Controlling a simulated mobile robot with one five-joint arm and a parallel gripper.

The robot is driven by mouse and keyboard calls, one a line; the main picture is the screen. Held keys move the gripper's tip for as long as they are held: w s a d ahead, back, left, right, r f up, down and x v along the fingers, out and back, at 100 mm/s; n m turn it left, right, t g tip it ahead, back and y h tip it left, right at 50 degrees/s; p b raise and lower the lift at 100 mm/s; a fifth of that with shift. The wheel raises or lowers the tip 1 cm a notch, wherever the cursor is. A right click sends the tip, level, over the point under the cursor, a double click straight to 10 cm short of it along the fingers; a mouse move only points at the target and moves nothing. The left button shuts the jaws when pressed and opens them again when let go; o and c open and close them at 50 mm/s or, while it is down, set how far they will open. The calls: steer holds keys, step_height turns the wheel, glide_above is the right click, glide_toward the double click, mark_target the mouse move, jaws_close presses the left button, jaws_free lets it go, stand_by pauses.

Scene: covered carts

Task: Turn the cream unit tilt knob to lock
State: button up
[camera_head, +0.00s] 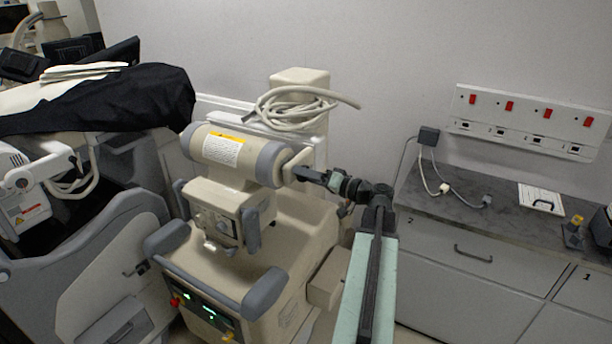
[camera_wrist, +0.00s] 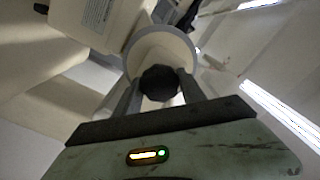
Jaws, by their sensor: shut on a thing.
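The cream unit (camera_head: 265,225) stands in the middle of the head view, with a horizontal cream cylinder with grey end bands at its top. The tilt knob (camera_wrist: 159,82) is a dark, faceted knob in the wrist view, in front of a round cream end with a grey rim (camera_wrist: 163,42). My gripper (camera_wrist: 160,92) has its two fingers on either side of the knob and is shut on it. In the head view my gripper (camera_head: 300,173) reaches the cylinder's right end from the right, and it hides the knob there. The knob's lock marking cannot be made out.
A coiled pale hose (camera_head: 290,108) lies on the unit's rear column. A grey counter (camera_head: 480,215) with drawers stands at the right, below a wall panel with red switches (camera_head: 530,120). A black-draped cart (camera_head: 130,100) stands close at the left.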

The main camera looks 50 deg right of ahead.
steer(key=m, duration=0.8)
steer(key=shift+m, duration=0.4)
steer(key=m, duration=0.4)
steer(key=shift+m, duration=2.3)
steer(key=o, duration=1.4)
steer(key=shift+c, duration=0.2)
